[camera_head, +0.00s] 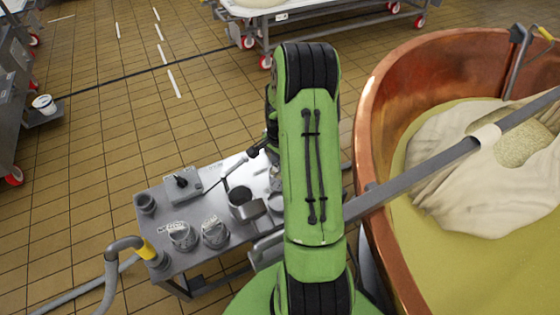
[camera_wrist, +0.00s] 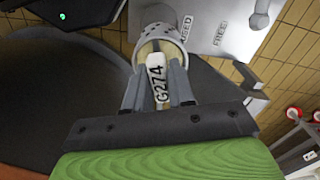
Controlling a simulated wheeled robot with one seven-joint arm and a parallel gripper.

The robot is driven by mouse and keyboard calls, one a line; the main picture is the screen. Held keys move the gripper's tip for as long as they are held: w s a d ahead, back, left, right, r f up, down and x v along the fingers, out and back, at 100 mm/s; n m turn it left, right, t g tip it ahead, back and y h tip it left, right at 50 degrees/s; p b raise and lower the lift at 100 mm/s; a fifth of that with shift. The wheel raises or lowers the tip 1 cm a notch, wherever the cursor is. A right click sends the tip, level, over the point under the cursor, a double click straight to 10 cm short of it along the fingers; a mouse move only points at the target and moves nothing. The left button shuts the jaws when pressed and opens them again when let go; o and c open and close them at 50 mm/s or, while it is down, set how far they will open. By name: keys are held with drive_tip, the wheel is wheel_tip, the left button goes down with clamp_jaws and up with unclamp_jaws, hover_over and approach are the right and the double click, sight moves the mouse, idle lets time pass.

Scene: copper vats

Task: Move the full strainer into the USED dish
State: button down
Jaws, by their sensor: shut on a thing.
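In the wrist view, my gripper (camera_wrist: 158,92) is shut on a pale tag marked G274 (camera_wrist: 157,80), which shows between its two fingers. The tag reaches into the strainer (camera_wrist: 160,33), a white cylinder with small dark holes, just beyond the fingertips. Something cream-coloured shows in its open end. The words USED and FREE stand on a light grey panel (camera_wrist: 222,40) right behind and to the right of the strainer. I cannot tell whether the strainer touches it. I cannot clearly make out the USED dish. In the head view my arm hides the gripper and strainer.

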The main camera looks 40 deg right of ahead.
drive_tip(key=shift+f+b, duration=0.7)
drive_tip(key=shift+f, duration=0.6)
